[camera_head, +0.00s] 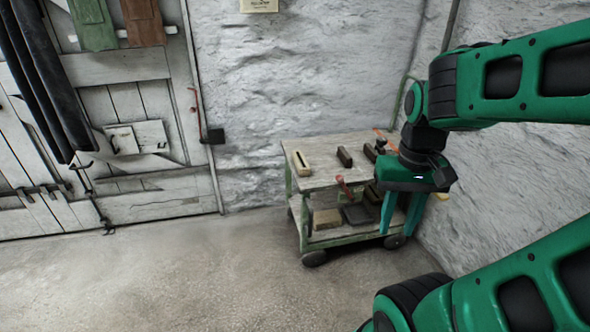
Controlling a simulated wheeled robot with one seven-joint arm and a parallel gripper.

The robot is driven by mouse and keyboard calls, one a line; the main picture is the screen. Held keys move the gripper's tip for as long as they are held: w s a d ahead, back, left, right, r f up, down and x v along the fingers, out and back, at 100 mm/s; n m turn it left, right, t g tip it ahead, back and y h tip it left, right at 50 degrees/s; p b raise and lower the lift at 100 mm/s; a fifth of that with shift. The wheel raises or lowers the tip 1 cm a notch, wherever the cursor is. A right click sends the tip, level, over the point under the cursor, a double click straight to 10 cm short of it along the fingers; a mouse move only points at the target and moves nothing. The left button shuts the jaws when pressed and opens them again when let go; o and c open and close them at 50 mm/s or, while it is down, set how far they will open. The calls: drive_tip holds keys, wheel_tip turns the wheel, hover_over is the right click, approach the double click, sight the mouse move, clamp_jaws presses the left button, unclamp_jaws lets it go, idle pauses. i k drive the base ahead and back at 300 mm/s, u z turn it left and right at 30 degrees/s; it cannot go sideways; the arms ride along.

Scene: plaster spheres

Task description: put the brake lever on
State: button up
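A wheeled cart (320,178) with a worn wooden top and a green frame stands against the wall. A red lever-like handle (344,186) sticks up at its front edge, tilted to the left. A second orange-red handle (384,137) shows at the back right of the top, partly hidden by my arm. I cannot tell which of them is the brake lever. My gripper (400,229) points down in front of the cart's right part, to the right of the front red handle and apart from it. Its two green fingers are spread, with nothing seen between them.
The lower shelf carries a tan block (327,218) and dark pieces. A rough white wall (290,70) stands behind. The floor (210,275) at left is clear.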

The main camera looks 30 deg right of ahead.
sight(339, 178)
drive_tip(key=z, duration=0.1)
drive_tip(key=i, duration=1)
drive_tip(key=z, duration=0.45)
